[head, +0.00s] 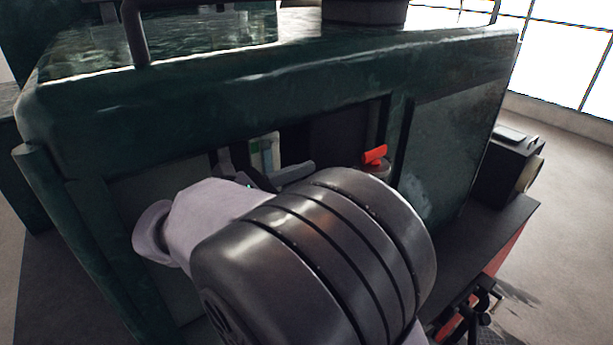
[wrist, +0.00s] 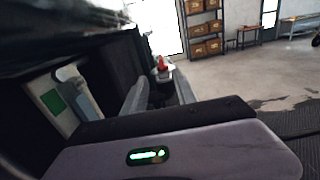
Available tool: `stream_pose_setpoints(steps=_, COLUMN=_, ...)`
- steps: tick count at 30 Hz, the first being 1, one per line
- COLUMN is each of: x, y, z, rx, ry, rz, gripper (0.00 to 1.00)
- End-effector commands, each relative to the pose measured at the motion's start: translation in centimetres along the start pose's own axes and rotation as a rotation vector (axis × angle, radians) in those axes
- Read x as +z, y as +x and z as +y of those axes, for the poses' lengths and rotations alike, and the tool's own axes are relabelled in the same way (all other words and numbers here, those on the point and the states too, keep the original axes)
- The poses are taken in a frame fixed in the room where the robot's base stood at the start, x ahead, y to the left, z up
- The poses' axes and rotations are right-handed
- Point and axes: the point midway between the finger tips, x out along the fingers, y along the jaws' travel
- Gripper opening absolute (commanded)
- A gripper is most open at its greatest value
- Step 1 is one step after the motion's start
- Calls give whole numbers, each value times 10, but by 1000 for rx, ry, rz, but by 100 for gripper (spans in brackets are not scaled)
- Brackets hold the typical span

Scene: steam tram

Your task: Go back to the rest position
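My gripper (head: 262,170) is inside the opening in the side of the dark green tram body (head: 230,100), partly hidden behind my arm in the head view. Its two grey fingers stand apart with nothing seen between them. They also show in the wrist view (wrist: 160,92), pointing towards a small red part (wrist: 163,64). That red part shows in the head view (head: 375,154), to the right of the fingers and apart from them, on a metal fitting by the opening's right edge.
The opening's frame (head: 397,150) stands close on the right. A black box (head: 508,160) sits outside. Shelves with boxes (wrist: 203,30) stand far off across open floor.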

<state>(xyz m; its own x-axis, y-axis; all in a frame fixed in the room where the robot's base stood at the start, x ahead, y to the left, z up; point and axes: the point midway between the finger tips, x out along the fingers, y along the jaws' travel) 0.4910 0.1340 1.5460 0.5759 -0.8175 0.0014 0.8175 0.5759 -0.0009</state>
Motion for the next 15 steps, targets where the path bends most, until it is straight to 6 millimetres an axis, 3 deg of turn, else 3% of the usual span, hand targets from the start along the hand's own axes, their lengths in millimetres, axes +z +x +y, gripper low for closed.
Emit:
stream_pose_setpoints(steps=11, x=0, y=-7, z=0, rx=-2, ry=2, rz=1, gripper=34)
stream_pose_setpoints(steps=14, x=-15, y=6, z=-15, rx=-34, ry=35, rz=47, gripper=34)
stream_pose_setpoints(steps=15, x=-30, y=18, z=-31, rx=-71, ry=73, rz=97, gripper=34)
